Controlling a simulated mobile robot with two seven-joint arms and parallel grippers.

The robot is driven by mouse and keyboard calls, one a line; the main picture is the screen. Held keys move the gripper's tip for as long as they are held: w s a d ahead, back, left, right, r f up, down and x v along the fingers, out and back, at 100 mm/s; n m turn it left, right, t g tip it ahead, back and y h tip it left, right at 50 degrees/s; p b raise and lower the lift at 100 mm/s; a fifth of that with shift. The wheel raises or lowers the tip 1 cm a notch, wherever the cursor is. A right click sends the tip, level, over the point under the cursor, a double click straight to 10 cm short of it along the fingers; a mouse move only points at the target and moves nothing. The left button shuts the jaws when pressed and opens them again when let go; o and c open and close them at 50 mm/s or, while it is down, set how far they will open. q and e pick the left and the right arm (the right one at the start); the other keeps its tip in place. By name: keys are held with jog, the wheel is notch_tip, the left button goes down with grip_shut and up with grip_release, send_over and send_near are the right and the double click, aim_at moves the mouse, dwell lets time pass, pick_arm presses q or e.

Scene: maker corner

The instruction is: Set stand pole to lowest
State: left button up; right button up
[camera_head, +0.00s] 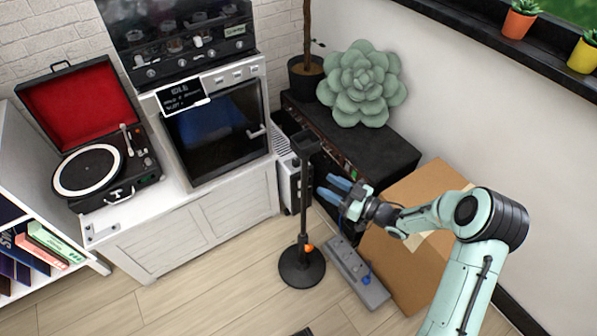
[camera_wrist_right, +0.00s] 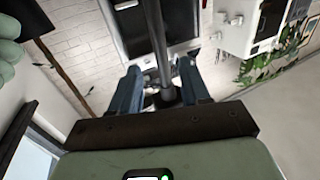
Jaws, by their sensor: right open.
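The black stand has a slim upright pole (camera_head: 303,205) on a round base (camera_head: 301,267), with a dark holder (camera_head: 305,143) at its top. An orange knob (camera_head: 309,248) sits low on the pole. My right gripper (camera_head: 324,186) is open and empty, its blue fingers pointing left just right of the pole. In the right wrist view the pole (camera_wrist_right: 158,45) lines up between the two open fingers (camera_wrist_right: 160,90). Whether the fingertips reach around it is unclear; a small gap shows in the head view. My left gripper is out of view.
A grey strip box (camera_head: 358,275) with a blue knob lies on the floor right of the base. A cardboard box (camera_head: 395,270) stands beside it. A black chest (camera_head: 385,150) with a succulent (camera_head: 362,85) is behind.

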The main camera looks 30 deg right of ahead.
aim_at(307, 175)
pick_arm(q)
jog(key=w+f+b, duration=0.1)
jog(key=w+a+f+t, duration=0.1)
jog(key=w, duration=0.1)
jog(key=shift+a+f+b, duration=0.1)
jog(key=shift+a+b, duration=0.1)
jog(key=shift+b, duration=0.15)
pick_arm(e)
jog(key=x, duration=1.1)
jog(key=shift+f, duration=0.1)
grip_shut()
